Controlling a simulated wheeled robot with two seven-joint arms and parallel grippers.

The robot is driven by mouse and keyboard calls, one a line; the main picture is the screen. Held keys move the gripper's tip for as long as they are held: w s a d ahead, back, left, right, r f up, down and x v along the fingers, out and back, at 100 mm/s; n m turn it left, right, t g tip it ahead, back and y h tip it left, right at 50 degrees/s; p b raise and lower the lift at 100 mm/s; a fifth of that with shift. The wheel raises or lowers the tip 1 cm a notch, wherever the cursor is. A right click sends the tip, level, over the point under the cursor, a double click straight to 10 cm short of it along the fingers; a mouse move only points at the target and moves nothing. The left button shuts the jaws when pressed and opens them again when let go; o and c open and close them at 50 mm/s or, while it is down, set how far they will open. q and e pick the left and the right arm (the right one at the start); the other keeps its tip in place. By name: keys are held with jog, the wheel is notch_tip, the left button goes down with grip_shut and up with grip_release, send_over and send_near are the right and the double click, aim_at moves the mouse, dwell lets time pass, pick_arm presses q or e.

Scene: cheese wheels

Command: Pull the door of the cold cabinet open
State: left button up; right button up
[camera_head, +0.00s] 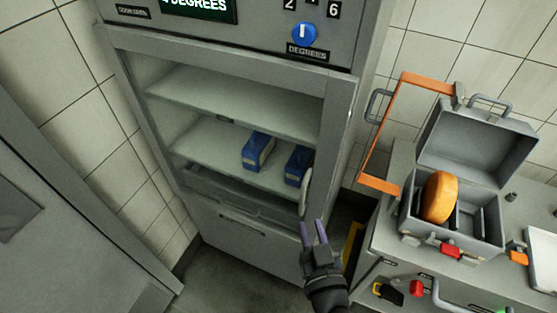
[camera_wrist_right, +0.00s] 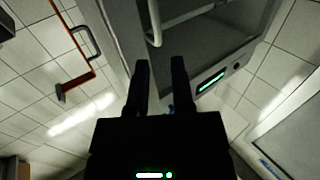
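The cold cabinet (camera_head: 221,28) is a tall grey unit in the middle of the head view. Its door (camera_head: 336,120) has a grey frame around a see-through pane and looks closed. The pale, curved door handle (camera_head: 306,191) is at the door's right edge, and it also shows in the right wrist view as a handle (camera_wrist_right: 153,24). My right gripper (camera_head: 312,223) is just below the handle, its two fingers apart with nothing between them. In the right wrist view the gripper (camera_wrist_right: 160,60) points towards the handle, still apart from it. My left gripper is not in view.
Blue cartons (camera_head: 258,151) stand on a shelf inside the cabinet. To the right, a grey counter (camera_head: 385,240) carries an open grey case (camera_head: 455,243) holding an orange cheese wheel (camera_head: 440,196). An orange bracket (camera_head: 378,183) stands between cabinet and case. Floor shows below the cabinet.

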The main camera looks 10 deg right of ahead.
aim_at(304, 192)
jog(key=w, duration=0.3)
jog(key=w+b, duration=0.1)
jog(key=w, duration=0.5)
jog(key=shift+w+d, duration=0.25)
jog(key=shift+w, duration=0.15)
grip_shut()
dwell(0.8)
